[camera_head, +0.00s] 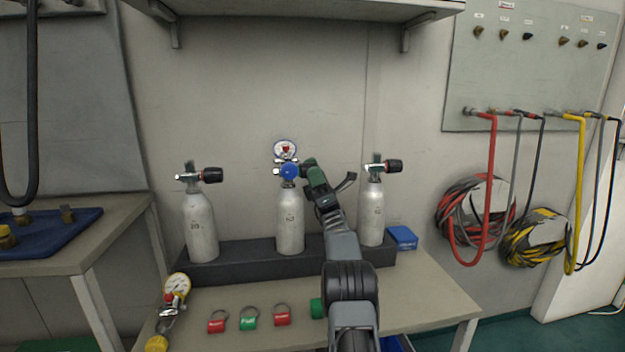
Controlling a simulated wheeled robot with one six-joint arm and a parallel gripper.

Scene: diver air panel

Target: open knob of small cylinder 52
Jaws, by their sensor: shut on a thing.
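Three small silver cylinders stand in a dark rack on the bench. The middle cylinder (290,222) carries a number that is too small to read surely. A round gauge (285,150) and a blue knob (290,172) are fitted at its valve. My gripper (311,170) comes up from the front and is shut on the black side knob at the right of this valve. The jaws mostly hide that knob. The left cylinder (200,226) and right cylinder (371,213) show their own black knobs (212,175) (394,166) uncovered.
The dark rack (240,265) holds the cylinder bases. A shelf (290,8) hangs above. Coiled hoses (487,215) hang at the right.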

